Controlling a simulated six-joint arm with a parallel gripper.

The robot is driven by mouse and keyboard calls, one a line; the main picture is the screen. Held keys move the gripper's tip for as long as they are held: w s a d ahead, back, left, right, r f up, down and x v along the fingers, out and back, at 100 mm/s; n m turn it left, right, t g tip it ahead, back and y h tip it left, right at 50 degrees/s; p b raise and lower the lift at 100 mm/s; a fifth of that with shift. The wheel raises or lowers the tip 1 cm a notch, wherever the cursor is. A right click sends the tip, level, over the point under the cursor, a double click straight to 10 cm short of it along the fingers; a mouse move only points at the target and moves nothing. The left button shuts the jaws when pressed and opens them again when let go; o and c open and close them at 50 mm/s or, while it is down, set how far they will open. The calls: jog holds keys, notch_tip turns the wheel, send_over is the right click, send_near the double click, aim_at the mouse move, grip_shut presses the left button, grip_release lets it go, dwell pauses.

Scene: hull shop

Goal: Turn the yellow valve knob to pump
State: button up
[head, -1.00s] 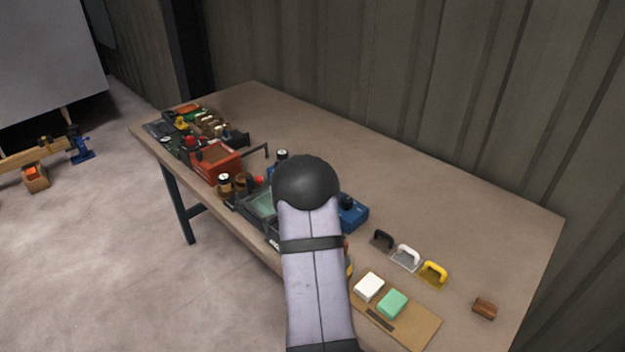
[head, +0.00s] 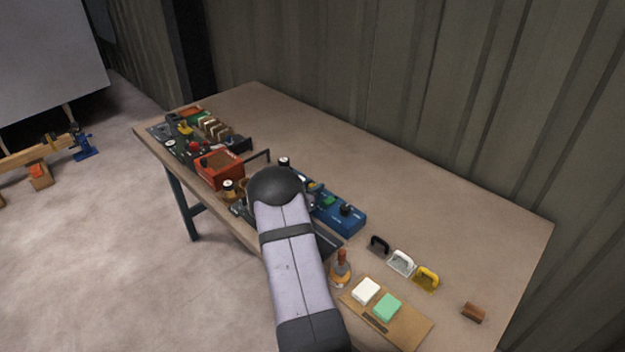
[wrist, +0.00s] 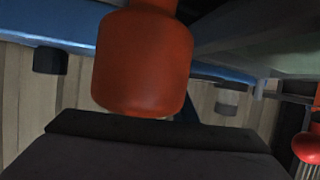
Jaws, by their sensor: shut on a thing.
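A blue unit (head: 352,222) with a black knob and a green part sits on the table, partly hidden by my arm. A small yellow part (head: 314,186) shows near its far end; I cannot tell whether it is the valve knob. My gripper is hidden behind my arm in the head view. In the wrist view my gripper (wrist: 160,130) shows as a dark bar at the bottom, shut on an orange-red rounded cylinder (wrist: 143,60) close to the camera. The contact itself is not clear. No label or pump mark can be read.
In the wrist view a red ball-shaped part (wrist: 308,148) is at the right and a black knob (wrist: 50,60) at the left. An orange-red box (head: 218,170) stands left of my arm. Trowels and a sponge board (head: 405,335) lie nearer. The table's wall side is clear.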

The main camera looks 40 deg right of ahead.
jog(key=shift+r+m+g+h, duration=0.1)
jog(key=shift+m+g+h, duration=0.2)
jog(key=shift+g, duration=0.1)
jog(key=o, duration=0.8)
jog(key=shift+c, duration=0.2)
jog(key=shift+b+v, duration=0.7)
jog(key=shift+v, duration=2.95)
